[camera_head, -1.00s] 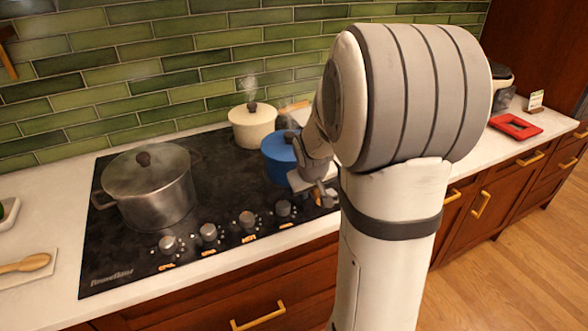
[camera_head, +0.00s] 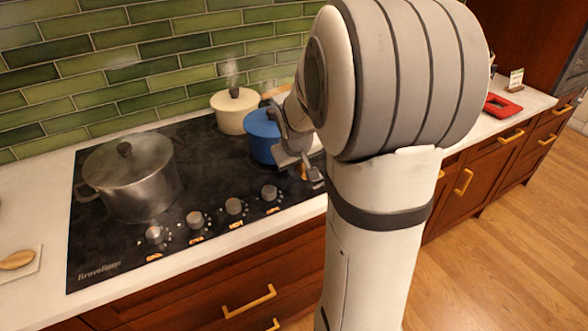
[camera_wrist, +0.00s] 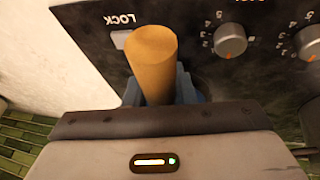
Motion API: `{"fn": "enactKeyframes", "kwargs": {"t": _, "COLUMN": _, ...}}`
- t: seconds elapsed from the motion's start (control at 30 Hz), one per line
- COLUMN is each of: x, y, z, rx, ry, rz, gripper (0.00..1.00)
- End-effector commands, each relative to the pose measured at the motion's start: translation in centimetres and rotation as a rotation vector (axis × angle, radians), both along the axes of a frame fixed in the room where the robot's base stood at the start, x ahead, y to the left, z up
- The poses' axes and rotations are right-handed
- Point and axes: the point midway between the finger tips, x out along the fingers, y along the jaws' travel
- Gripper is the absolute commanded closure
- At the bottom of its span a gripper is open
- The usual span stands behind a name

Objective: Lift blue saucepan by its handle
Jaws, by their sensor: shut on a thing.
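The blue saucepan (camera_head: 262,136) is at the right rear of the black cooktop, upright. My arm and gripper hide its right side in the head view. I cannot tell whether its base touches the cooktop. My gripper (camera_head: 304,170) is at the saucepan's front right. In the wrist view, its tan wooden handle (camera_wrist: 152,62) stands between the fingers of my gripper (camera_wrist: 158,92), which are shut on it. The handle's end points toward the cooktop's front edge.
A steaming cream pot (camera_head: 234,112) stands close behind the saucepan, to the left. A large lidded steel pot (camera_head: 135,182) is on the left of the cooktop (camera_head: 205,160). Control knobs (camera_head: 195,219) line the front. A red object (camera_head: 502,106) lies on the right counter.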

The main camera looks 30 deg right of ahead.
Motion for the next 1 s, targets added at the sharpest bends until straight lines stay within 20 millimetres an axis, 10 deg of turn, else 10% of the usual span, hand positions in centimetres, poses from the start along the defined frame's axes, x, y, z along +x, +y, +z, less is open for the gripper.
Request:
{"fn": "enactKeyframes", "kwargs": {"t": 0.4, "x": 0.2, "y": 0.0, "z": 6.9, "rx": -0.003, "ry": -0.010, "rz": 0.000, "gripper": 1.00}}
{"fn": "enactKeyframes", "kwargs": {"t": 1.0, "x": 0.2, "y": 0.0, "z": 10.4, "rx": -0.002, "ry": -0.009, "rz": 0.001, "gripper": 1.00}}
